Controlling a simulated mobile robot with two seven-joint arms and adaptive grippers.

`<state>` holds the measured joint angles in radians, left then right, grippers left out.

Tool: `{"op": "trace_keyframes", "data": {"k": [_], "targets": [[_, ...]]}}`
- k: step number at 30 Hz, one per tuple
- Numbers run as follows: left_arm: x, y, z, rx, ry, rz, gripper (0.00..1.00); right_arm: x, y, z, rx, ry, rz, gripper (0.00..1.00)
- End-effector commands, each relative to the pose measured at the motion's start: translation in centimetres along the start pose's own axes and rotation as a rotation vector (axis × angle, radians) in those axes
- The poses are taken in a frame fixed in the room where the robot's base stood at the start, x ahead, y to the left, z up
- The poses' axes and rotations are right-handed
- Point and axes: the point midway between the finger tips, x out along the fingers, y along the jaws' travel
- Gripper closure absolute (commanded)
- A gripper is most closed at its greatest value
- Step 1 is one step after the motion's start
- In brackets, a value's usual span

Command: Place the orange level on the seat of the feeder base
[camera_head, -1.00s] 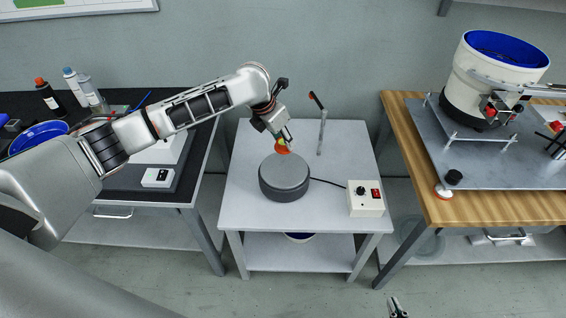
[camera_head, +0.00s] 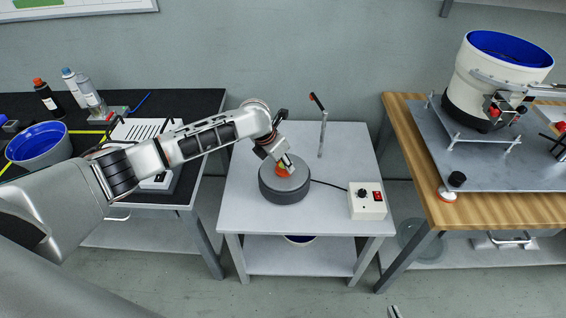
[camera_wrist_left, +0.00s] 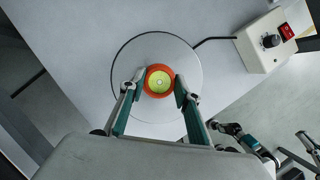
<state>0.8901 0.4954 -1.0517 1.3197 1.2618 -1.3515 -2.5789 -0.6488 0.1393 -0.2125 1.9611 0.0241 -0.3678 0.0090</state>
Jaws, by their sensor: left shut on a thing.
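The orange level (camera_head: 283,171) is a small round orange piece with a yellow-green centre. In the left wrist view the level (camera_wrist_left: 159,81) sits between the fingers of my left gripper (camera_wrist_left: 157,88), which is shut on it. The feeder base (camera_head: 285,191) is a low dark grey cylinder on the middle table; its flat top (camera_wrist_left: 157,48) is the seat. The level is over the seat, a little off its middle in the wrist view. I cannot tell whether it touches. Only a tip of my right gripper (camera_head: 394,312) shows at the bottom edge of the head view.
A white control box (camera_head: 366,201) with a red switch stands right of the base, joined by a black cable. A thin upright post (camera_head: 322,133) stands behind it. The middle table (camera_head: 245,205) is clear at its front left.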

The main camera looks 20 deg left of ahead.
Motion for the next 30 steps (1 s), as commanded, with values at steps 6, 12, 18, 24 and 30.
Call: {"op": "trace_keyframes", "data": {"k": [6,12,18,24,30], "targets": [[0.1,0.0,-0.1,0.0,0.0,0.0,0.51,0.0,0.0,0.1,0.0,-0.002,0.0,1.0],[0.1,0.0,-0.1,-0.001,0.0,0.0,0.51,0.0,0.0,0.1,0.0,-0.001,0.0,1.0],[-0.5,0.1,0.1,-0.001,-0.001,0.001,0.51,-0.1,0.0,-0.1,0.0,0.001,0.0,1.0],[-3.7,0.2,0.2,0.001,-0.004,0.002,0.51,-0.5,0.2,-1.1,-0.001,0.007,0.002,1.0],[-7.9,0.1,0.2,0.002,-0.003,0.003,0.51,-0.9,0.4,-2.2,-0.003,0.015,0.004,1.0]]}}
